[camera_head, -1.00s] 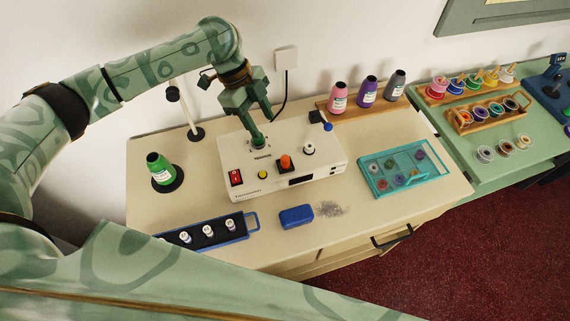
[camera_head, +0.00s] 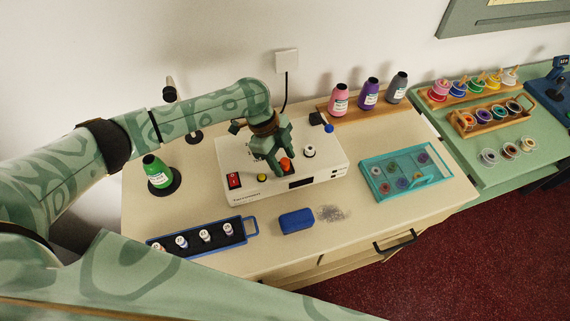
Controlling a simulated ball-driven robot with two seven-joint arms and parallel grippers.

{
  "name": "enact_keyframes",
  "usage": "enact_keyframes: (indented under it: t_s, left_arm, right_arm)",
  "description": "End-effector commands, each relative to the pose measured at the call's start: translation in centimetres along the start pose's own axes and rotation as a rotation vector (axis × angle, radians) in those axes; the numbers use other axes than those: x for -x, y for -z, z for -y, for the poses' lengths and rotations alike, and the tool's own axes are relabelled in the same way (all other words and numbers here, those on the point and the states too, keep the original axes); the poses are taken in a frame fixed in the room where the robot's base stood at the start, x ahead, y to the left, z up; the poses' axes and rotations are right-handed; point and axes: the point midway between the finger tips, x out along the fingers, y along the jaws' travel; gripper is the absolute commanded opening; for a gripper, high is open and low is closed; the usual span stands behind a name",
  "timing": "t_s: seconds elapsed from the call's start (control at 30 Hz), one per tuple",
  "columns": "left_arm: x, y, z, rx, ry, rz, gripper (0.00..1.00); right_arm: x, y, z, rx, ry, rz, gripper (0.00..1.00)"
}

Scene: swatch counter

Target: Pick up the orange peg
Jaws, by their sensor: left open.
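The orange peg (camera_head: 286,164) stands on the front part of the white device (camera_head: 330,172), between a yellow button and a white-topped knob. My left gripper (camera_head: 281,168) is open, pointing down at the peg. Its fingers are right at the peg and hide part of it. I cannot tell whether they touch it or whether the peg is fully between them. My right gripper is not in view.
A red switch (camera_head: 234,180), a yellow button (camera_head: 262,177) and a white knob (camera_head: 309,151) sit near the peg. A green spool (camera_head: 157,170), a blue tray (camera_head: 250,226) of small bottles, a blue block (camera_head: 296,221) and a teal case (camera_head: 375,192) surround the device.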

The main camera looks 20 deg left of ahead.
Motion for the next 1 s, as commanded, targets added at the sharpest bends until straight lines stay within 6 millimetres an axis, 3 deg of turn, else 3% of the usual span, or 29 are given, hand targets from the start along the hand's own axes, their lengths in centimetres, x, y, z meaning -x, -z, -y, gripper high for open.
enact_keyframes:
  t_s: [0.07, 0.23, 0.67, 0.83, 1.0]
  left_arm:
    - [0.0, 0.0, 0.0, 0.0, 0.0, 0.0, 0.47]
    - [0.1, 0.0, 0.0, 0.0, 0.0, 0.0, 0.0]
    - [0.8, 0.3, 0.0, 0.0, 0.001, -0.001, 0.0]
    - [3.1, 1.3, 0.1, -0.003, 0.003, -0.001, 0.0]
    - [6.2, 3.7, -2.7, -0.006, 0.001, 0.0, 0.0]
  right_arm:
    - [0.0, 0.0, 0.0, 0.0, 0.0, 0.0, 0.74]
    - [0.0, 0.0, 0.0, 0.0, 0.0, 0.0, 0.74]
    - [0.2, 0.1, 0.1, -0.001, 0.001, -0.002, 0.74]
    - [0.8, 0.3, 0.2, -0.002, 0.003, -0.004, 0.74]
    - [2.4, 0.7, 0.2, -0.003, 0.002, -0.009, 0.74]
